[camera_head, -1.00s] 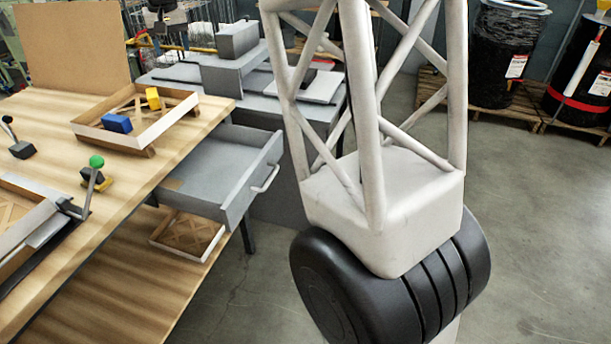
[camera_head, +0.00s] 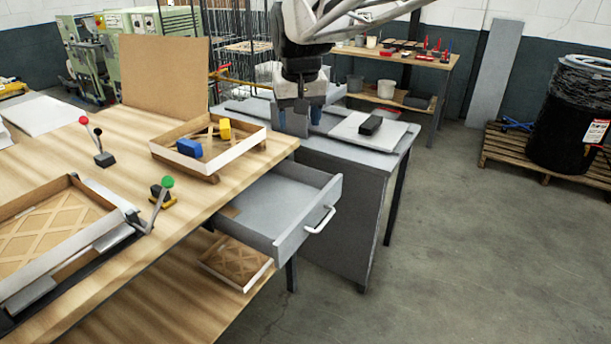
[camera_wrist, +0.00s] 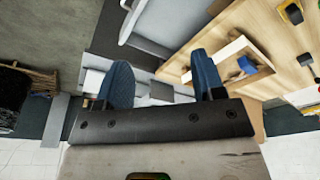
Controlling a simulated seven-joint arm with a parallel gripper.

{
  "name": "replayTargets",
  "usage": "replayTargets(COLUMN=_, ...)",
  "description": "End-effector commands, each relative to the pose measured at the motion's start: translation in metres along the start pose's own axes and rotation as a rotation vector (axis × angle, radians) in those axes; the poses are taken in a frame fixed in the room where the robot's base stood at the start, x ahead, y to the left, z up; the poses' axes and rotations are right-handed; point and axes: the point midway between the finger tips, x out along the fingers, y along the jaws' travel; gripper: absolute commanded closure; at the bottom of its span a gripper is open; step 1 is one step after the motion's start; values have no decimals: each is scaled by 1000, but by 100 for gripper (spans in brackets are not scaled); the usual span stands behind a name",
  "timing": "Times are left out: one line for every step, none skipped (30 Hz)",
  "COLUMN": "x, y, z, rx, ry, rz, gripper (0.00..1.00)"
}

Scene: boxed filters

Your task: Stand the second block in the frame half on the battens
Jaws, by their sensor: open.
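The frame half (camera_head: 258,140), with low pale walls, lies on wooden battens (camera_head: 208,178) at the back right of the wooden table. A blue block (camera_head: 189,148) and a yellow block (camera_head: 224,129) are in it, the blue at the near left and the yellow farther back. My gripper (camera_head: 300,118) is open above the grey bench, to the right of the frame half. Its two blue fingers stand apart in the wrist view (camera_wrist: 163,84), with no block visibly held. The frame half (camera_wrist: 233,48) and blue block (camera_wrist: 247,64) also show there, right of the fingers.
A dark block (camera_head: 371,125) lies on a pale plate (camera_head: 350,135) on the grey bench (camera_head: 372,158). A grey drawer (camera_head: 275,215) stands open below. Levers with red (camera_head: 84,120) and green (camera_head: 168,182) knobs and a lattice-filled frame (camera_head: 55,230) are on the table.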

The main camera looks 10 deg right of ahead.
Motion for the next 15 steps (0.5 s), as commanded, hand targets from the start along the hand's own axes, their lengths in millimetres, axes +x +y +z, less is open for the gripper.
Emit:
replayTargets(x=0, y=4, z=15, rx=2, ry=3, rz=0, gripper=38)
replayTargets(x=0, y=5, z=23, rx=2, ry=5, rz=1, gripper=38)
replayTargets(x=1, y=8, z=34, rx=2, ry=7, rz=1, gripper=38)
replayTargets(x=1, y=9, z=42, rx=3, ry=8, rz=1, gripper=38)
replayTargets(x=2, y=11, z=51, rx=3, ry=9, rz=1, gripper=38)
replayTargets(x=3, y=13, z=62, rx=3, ry=11, rz=2, gripper=38)
replayTargets(x=4, y=14, z=70, rx=3, ry=12, rz=2, gripper=38)
replayTargets(x=4, y=16, z=79, rx=3, ry=13, rz=2, gripper=38)
replayTargets(x=6, y=18, z=90, rx=4, ry=15, rz=2, gripper=38)
replayTargets(x=7, y=19, z=98, rx=4, ry=17, rz=3, gripper=38)
replayTargets(x=9, y=20, z=106, rx=4, ry=18, rz=3, gripper=38)
replayTargets(x=11, y=22, z=118, rx=4, ry=20, rz=3, gripper=38)
replayTargets(x=12, y=24, z=125, rx=4, ry=21, rz=3, gripper=38)
replayTargets(x=14, y=25, z=134, rx=4, ry=23, rz=4, gripper=38)
replayTargets(x=16, y=27, z=145, rx=4, ry=24, rz=4, gripper=38)
